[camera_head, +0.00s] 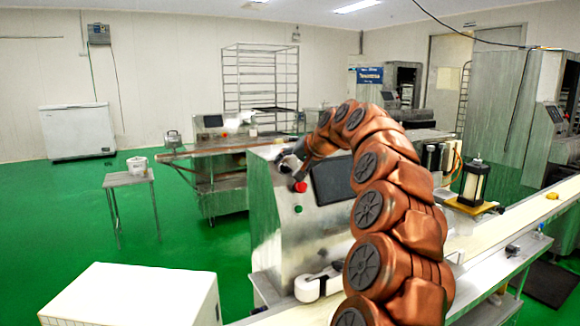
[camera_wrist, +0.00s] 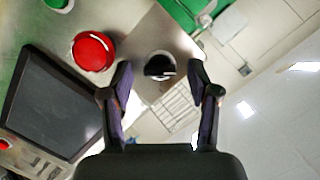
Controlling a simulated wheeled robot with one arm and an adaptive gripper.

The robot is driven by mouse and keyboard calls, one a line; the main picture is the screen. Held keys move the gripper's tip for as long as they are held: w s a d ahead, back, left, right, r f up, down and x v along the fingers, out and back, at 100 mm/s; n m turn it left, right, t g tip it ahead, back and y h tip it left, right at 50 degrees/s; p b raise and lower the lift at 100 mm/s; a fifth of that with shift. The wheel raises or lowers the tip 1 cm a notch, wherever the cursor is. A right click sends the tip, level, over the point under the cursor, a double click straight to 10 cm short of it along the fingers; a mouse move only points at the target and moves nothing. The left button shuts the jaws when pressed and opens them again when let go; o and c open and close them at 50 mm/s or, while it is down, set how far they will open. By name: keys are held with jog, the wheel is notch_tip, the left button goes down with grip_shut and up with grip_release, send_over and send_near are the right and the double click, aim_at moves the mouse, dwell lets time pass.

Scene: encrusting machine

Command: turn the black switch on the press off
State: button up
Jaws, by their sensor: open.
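The press (camera_head: 270,225) is a steel machine with a slanted control face, in the middle of the head view. The black switch (camera_wrist: 160,66) shows in the wrist view as a round black knob with a pale bar, on the bare steel panel. My gripper (camera_wrist: 160,78) is open, with one finger on each side of the switch in the picture; contact cannot be told. In the head view my gripper (camera_head: 290,160) is at the upper left of the control face, and the switch cannot be made out there.
A red button (camera_wrist: 93,51) is left of the switch, and a dark screen (camera_wrist: 52,105) lies beyond it. In the head view a green button (camera_head: 298,209) sits below the red one. A conveyor (camera_head: 500,245) runs along the right.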

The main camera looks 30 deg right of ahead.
jog(key=v, duration=1.2)
jog(key=shift+a, duration=0.1)
